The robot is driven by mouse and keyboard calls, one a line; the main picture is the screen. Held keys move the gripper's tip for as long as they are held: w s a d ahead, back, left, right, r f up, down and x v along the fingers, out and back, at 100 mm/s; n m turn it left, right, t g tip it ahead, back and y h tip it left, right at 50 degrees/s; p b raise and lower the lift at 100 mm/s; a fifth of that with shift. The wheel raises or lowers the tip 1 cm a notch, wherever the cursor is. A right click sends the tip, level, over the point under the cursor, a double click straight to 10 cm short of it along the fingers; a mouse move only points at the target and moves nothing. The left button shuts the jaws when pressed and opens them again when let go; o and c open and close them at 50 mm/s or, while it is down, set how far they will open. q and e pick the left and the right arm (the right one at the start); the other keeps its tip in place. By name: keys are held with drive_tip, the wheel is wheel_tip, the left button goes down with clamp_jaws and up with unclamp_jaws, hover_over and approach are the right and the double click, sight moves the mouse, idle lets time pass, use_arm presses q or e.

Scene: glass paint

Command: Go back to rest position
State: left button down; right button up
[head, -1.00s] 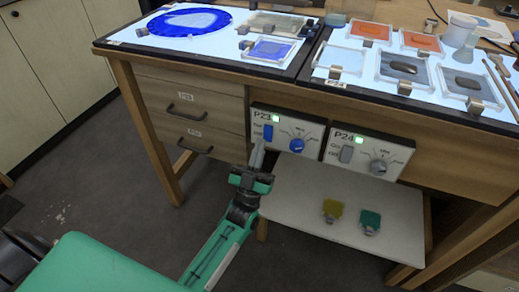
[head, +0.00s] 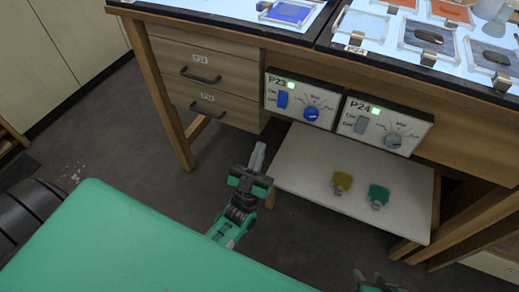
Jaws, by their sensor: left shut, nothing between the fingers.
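My left gripper (head: 257,160) is shut and empty, its fingers pointing up. It hangs in front of the desk, left of the lower shelf and below the P23 control box (head: 301,98). It appears apart from the box and the drawers.
The P24 box (head: 381,124) sits beside P23; both show green lights. A white shelf (head: 330,215) holds a yellow clip (head: 342,181) and a teal clip (head: 378,194). Drawers (head: 205,73) are at left. Glass panes lie on the lit desktop (head: 345,22).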

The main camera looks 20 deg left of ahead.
idle(0.3)
